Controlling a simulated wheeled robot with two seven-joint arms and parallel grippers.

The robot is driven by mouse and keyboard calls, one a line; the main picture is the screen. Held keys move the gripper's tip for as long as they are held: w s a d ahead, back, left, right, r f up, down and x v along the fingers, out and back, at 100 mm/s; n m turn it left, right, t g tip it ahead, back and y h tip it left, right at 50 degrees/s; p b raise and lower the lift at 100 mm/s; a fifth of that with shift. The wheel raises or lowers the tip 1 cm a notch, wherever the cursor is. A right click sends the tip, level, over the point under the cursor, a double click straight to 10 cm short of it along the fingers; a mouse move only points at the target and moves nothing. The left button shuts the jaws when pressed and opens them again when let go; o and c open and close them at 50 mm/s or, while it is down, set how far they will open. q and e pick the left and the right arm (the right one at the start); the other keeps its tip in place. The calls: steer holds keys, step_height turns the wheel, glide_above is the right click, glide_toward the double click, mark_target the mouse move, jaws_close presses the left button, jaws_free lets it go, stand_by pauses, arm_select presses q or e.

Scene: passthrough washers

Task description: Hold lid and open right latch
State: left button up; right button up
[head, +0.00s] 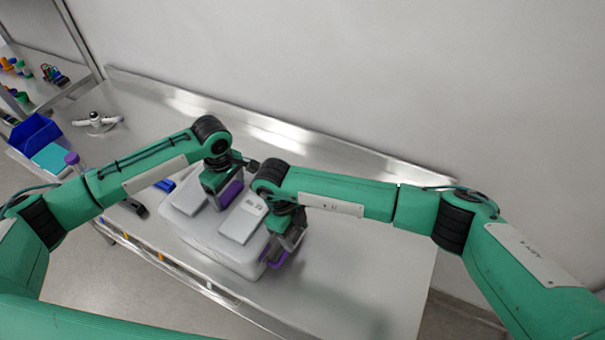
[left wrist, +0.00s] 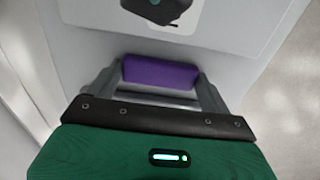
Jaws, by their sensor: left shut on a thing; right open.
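A white box (head: 210,240) with a pale lid (head: 200,222) stands on the metal table. A purple grip (head: 232,193) stands on the lid, partly hidden by my left gripper (head: 222,188). In the left wrist view the purple grip (left wrist: 160,72) is between the fingers of my left gripper (left wrist: 160,88), which is shut on it. A purple latch (head: 276,260) is on the box's right end. My right gripper (head: 288,248) is open beside this latch and partly covers it; I cannot tell whether they touch.
A grey labelled plate (head: 243,219) lies on the lid. A blue bin (head: 34,133), a teal box (head: 53,158) and a purple-capped tube (head: 74,162) are at the left. A white handled fitting (head: 97,122) is near the wall. The table right of the box is clear.

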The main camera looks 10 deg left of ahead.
steer(key=shift+f+t+y, duration=0.5)
steer(key=shift+f+y, duration=0.05)
steer(key=shift+y, duration=0.65)
steer(key=y, duration=0.1)
steer(key=t+y, duration=0.1)
steer(key=y, duration=0.1)
steer(key=a+f+y, duration=0.1)
steer(key=shift+w+a+t, duration=0.1)
steer(key=shift+w+t, duration=0.15)
steer(key=shift+t, duration=0.15)
steer(key=s+d+r+y, duration=0.15)
steer(key=d+r, duration=0.25)
steer(key=r, duration=0.8)
steer(key=w+a+r+m+g+y, duration=0.3)
steer(key=a+r+m+y, duration=0.25)
steer(key=r, duration=0.25)
steer(key=w+d+r+m+t+y, duration=0.3)
steer(key=w+d+r+m+y, duration=0.3)
steer(key=w+r+m+y, duration=0.3)
steer(key=shift+w+r+m+t+y, duration=0.3)
steer(key=shift+w+r+m+t, duration=0.15)
steer(key=shift+w+r, duration=0.4)
